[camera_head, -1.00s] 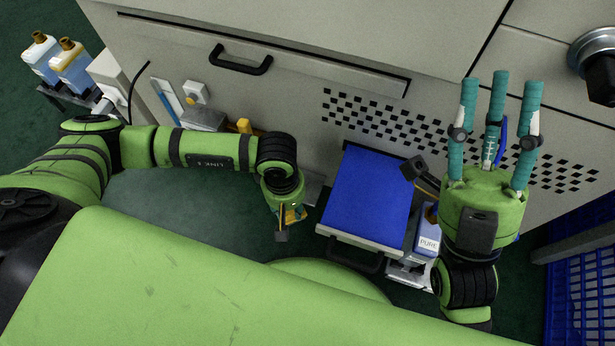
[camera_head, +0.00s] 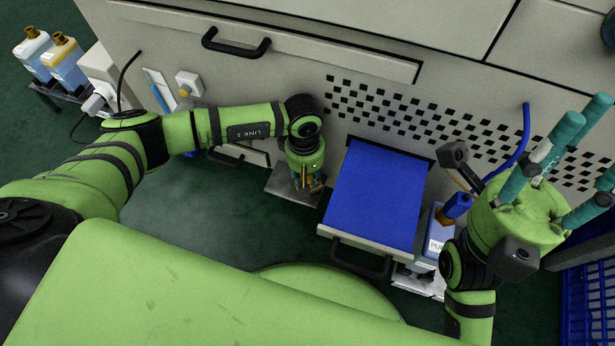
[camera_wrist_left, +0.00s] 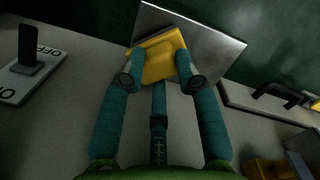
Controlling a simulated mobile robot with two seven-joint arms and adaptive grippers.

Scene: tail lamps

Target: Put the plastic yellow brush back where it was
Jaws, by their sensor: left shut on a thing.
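The yellow brush (camera_wrist_left: 160,56) is between the teal fingertips of my left gripper (camera_wrist_left: 160,72) in the left wrist view. Only its plain yellow block shows; I cannot see bristles. A grey metal plate (camera_wrist_left: 212,38) lies just beyond it; I cannot tell whether the brush touches the plate. In the head view my left gripper (camera_head: 309,184) points down over the same plate (camera_head: 285,183), left of the blue-topped drawer, with the brush mostly hidden by the fingers. My right gripper (camera_head: 578,155) is at the right, its teal fingers spread apart and empty.
The open drawer with a blue top (camera_head: 376,200) stands right of my left gripper. A bottle (camera_head: 438,240) stands beside the drawer. Two bottles (camera_head: 52,60) stand at the far left. A blue crate (camera_head: 588,300) is at the lower right. The cabinet front (camera_head: 290,75) rises behind.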

